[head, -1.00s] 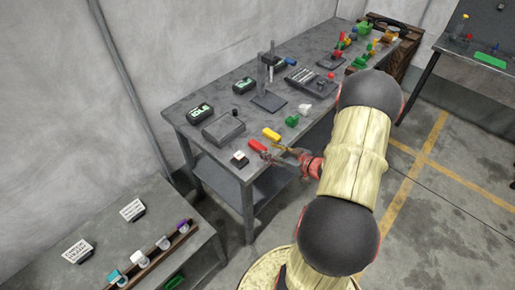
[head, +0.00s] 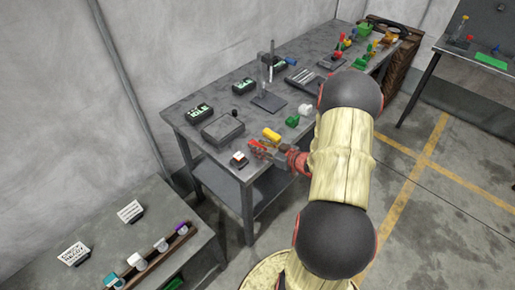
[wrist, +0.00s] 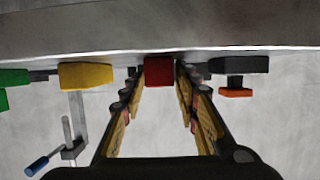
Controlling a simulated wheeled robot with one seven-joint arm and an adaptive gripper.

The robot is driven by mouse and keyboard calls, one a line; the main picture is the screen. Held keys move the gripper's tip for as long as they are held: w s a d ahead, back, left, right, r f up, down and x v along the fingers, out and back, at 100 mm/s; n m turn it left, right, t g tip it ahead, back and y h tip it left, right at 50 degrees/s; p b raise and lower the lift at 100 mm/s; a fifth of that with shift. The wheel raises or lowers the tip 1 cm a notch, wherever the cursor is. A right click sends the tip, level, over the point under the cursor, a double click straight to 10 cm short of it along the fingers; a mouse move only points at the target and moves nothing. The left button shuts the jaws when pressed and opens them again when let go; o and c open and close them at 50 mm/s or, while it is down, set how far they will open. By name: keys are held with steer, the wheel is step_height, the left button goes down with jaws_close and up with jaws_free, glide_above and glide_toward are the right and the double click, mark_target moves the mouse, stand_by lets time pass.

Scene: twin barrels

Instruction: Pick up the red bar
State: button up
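The red bar (head: 256,145) lies near the front edge of the grey workbench (head: 230,168), partly hidden by my gripper (head: 264,151) in the head view. In the wrist view, the bar's red end (wrist: 159,72) is between the tips of my gripper (wrist: 158,78). The two fingers are apart, one on each side of the bar. A narrow gap shows on one side; on the other the finger is very close, and I cannot tell whether it touches.
A lower table (head: 110,235) is at the left.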

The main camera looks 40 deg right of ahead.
steer(key=c, duration=0.6)
jaws_close()
